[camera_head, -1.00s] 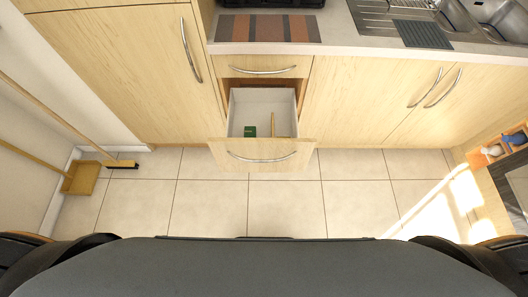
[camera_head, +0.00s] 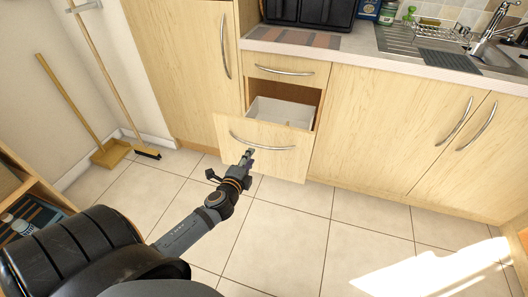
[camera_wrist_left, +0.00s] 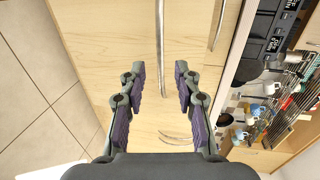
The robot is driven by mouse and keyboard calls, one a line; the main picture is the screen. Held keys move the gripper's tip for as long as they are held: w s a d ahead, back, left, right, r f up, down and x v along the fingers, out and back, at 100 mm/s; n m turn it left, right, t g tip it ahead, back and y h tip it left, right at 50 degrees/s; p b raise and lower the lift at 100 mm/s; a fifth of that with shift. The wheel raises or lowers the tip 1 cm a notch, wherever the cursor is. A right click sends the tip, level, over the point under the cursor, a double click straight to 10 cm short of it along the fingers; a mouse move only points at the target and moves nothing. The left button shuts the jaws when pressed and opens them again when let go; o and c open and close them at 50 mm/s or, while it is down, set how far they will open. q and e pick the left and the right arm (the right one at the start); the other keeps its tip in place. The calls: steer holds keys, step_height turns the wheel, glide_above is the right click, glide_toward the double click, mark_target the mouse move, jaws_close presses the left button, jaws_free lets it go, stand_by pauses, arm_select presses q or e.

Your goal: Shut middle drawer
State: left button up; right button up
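The middle drawer (camera_head: 223,137) is pulled out below a closed top drawer (camera_head: 286,70), and part of its pale inside shows. Its front has a curved metal handle (camera_head: 275,148). My left gripper (camera_head: 247,156) is in front of the drawer front, near the handle's left part. In the left wrist view my left gripper (camera_wrist_left: 160,70) is open and empty, its two fingers apart. A metal handle (camera_wrist_left: 161,40) lies ahead, in line with the gap between them; whether anything touches is unclear. My right gripper is not in view.
A tall cabinet door (camera_head: 185,60) stands left of the drawers, and closed cupboard doors (camera_head: 375,120) are to the right. A broom (camera_head: 147,153) and dustpan (camera_head: 110,154) stand at the left wall. The tiled floor (camera_head: 290,225) in front is clear.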

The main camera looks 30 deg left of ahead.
mark_target(258, 145)
arm_select(q)
steer(key=x, duration=0.9)
steer(key=shift+w, duration=0.2)
jaws_close()
steer(key=shift+f, duration=0.1)
